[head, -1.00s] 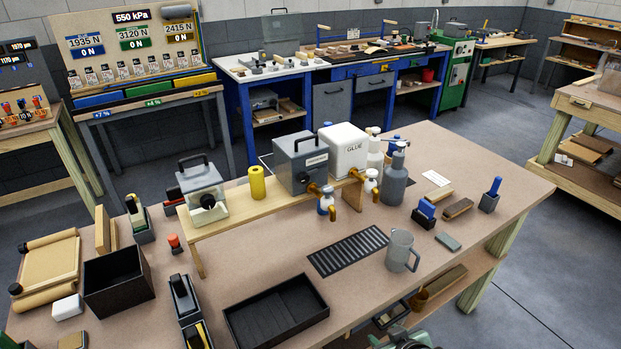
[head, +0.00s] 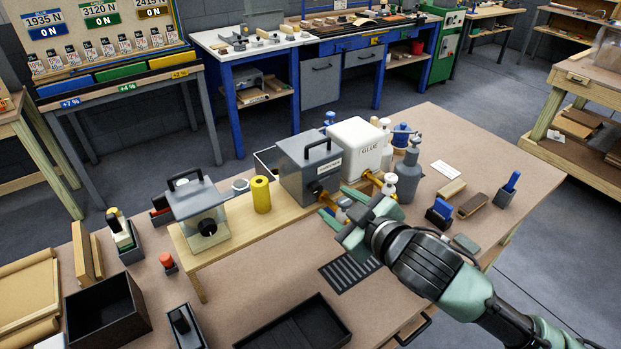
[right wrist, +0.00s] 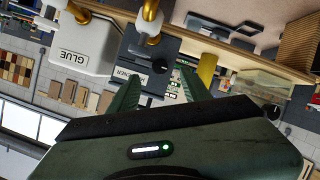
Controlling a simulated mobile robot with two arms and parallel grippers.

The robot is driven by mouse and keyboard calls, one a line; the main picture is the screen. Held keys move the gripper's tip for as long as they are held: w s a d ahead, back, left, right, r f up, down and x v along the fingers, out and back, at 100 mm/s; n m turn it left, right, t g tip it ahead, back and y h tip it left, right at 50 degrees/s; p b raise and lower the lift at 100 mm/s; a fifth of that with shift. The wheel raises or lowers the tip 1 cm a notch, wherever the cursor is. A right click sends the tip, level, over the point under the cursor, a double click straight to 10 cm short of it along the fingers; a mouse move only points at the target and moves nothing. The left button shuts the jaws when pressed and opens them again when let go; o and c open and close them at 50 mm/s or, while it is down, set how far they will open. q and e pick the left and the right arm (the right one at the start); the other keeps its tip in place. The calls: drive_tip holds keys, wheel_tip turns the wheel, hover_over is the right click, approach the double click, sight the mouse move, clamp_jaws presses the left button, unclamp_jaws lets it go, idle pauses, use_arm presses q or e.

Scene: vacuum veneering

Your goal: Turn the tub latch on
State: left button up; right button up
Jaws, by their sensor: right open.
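A grey tub (head: 297,168) with a black top handle and a label stands on the wooden riser. It has a round black knob (head: 315,187) low on its front, with a brass tap beside it; which part is the latch is not marked. In the right wrist view the knob (right wrist: 160,66) shows between the fingers, upside down. My right gripper (head: 333,200) is open and empty, its green fingers pointing at the tub's lower front. I cannot tell whether they touch it. A paler tub (head: 197,205) with its own black knob stands farther left. My left gripper is not in view.
A white glue tub (head: 352,147) with a brass tap stands to the right on the riser (head: 240,240). A yellow cylinder (head: 261,194) stands between the tubs.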

sight(318, 191)
drive_tip(key=x, duration=0.2)
drive_tip(key=p+x, duration=0.1)
drive_tip(key=x, duration=0.1)
drive_tip(key=p+x, duration=0.1)
drive_tip(key=x, duration=0.1)
drive_tip(key=shift+w+a+r, duration=0.15)
drive_tip(key=shift+w+a, duration=0.1)
drive_tip(key=shift+w, duration=0.1)
drive_tip(key=shift+w+a, duration=0.1)
drive_tip(key=shift+w, duration=0.05)
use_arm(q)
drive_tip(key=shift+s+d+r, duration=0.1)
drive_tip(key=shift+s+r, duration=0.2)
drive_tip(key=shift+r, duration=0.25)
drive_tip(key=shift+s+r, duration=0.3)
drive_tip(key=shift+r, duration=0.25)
use_arm(e)
clamp_jaws()
